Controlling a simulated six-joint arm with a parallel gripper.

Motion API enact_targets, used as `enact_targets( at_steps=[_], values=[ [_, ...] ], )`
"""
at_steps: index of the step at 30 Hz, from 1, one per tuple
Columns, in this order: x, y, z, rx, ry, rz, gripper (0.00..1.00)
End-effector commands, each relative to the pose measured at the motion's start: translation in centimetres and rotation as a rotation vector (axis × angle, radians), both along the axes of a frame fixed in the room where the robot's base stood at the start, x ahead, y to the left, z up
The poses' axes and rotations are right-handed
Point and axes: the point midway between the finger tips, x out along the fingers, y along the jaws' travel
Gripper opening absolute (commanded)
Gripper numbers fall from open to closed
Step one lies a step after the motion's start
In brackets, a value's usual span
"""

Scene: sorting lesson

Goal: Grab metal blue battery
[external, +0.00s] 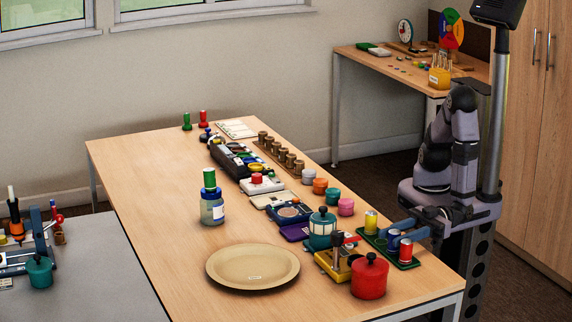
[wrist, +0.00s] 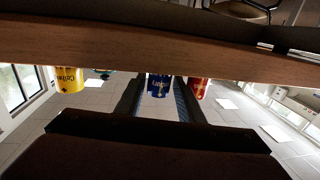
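The blue battery (external: 393,241) stands upright in a green holder (external: 407,265) near the table's right edge, between a yellow battery (external: 371,222) and a red battery (external: 406,252). My gripper (external: 404,232) is low beside the holder, with its fingers pointing toward the blue battery. In the wrist view, which looks upside down, the blue battery (wrist: 158,86) shows between the open fingers of my gripper (wrist: 158,90). The yellow battery (wrist: 68,80) is to its left and the red one (wrist: 197,88) to its right. Whether the fingertips reach around the battery is unclear.
A red pot (external: 369,278) and a yellow grinder-like device (external: 337,262) stand close in front of the holder. A teal canister (external: 322,230) and a pink jar (external: 346,207) are nearby.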

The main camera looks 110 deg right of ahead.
Motion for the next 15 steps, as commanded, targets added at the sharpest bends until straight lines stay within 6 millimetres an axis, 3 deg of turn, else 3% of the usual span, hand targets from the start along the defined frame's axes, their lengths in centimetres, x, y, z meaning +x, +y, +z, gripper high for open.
enact_targets(
  at_steps=[9,15],
  values=[
    [3.8,0.3,0.2,0.0,0.0,-0.005,0.35],
    [4.5,0.5,0.2,-0.001,-0.001,-0.001,0.35]
  ],
)
